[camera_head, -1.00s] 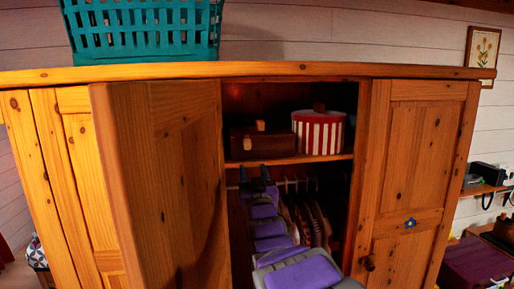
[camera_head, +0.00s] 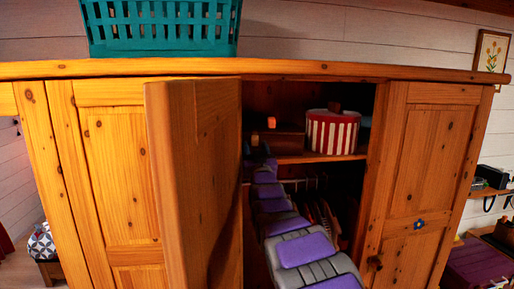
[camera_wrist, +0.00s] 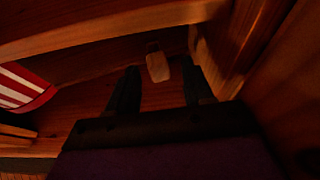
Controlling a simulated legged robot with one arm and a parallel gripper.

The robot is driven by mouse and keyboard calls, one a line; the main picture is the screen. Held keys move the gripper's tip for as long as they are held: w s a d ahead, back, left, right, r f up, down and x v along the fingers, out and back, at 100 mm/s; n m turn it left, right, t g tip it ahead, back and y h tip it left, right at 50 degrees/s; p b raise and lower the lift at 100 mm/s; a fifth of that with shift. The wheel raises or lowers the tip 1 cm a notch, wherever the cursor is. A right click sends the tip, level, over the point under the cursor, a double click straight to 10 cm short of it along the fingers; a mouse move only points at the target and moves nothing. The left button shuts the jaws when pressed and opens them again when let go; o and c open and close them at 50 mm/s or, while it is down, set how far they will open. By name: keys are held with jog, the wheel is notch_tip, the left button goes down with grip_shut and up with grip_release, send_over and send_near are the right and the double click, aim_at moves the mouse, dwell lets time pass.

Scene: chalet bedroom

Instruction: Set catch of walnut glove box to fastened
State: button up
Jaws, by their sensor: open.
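The walnut glove box (camera_head: 291,142) is a dark brown box on the wardrobe's upper shelf, left of a striped round box. An orange-lit knob (camera_head: 271,122) shows at its top. My arm and the door edge hide its left front. In the wrist view, a pale rounded catch tab (camera_wrist: 158,67) stands out against dark wood, with a small piece just above it. My gripper (camera_wrist: 160,88) is open, its two dark fingers on either side of the tab, apart from it in the picture. Whether the catch is fastened is too dark to tell. My gripper also shows in the head view (camera_head: 256,155).
The red-and-white striped round box (camera_head: 332,132) stands close right of the glove box. The open wardrobe door (camera_head: 200,185) is close left of my arm. Clothes hang below the shelf (camera_head: 320,158). A teal basket (camera_head: 160,27) sits on top of the wardrobe.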

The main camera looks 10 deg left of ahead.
aim_at(269, 144)
jog(key=d, duration=0.2)
jog(key=d+r, duration=0.1)
jog(key=d, duration=0.2)
jog(key=shift+c, duration=1)
jog(key=a, duration=0.3)
jog(key=shift+w+a+f, duration=0.1)
jog(key=shift+f, duration=0.15)
jog(key=c, duration=0.5)
jog(key=shift+a, duration=0.45)
jog(key=shift+c, duration=1.2)
jog(key=d, duration=0.2)
jog(key=shift+d+r, duration=0.25)
jog(key=shift+d, duration=0.05)
grip_shut()
jog(key=g, duration=0.1)
jog(key=a+g+p, duration=0.1)
jog(key=g, duration=0.1)
jog(key=shift+w+r+h, duration=0.1)
jog(key=shift+r+h, duration=0.2)
jog(key=shift+h, duration=0.1)
jog(key=shift+o, duration=2.4)
grip_release()
jog(key=o, duration=0.3)
jog(key=shift+w+d, duration=0.15)
jog(key=shift+d, duration=0.05)
jog(key=shift+o, duration=0.8)
jog(key=shift+r, duration=0.1)
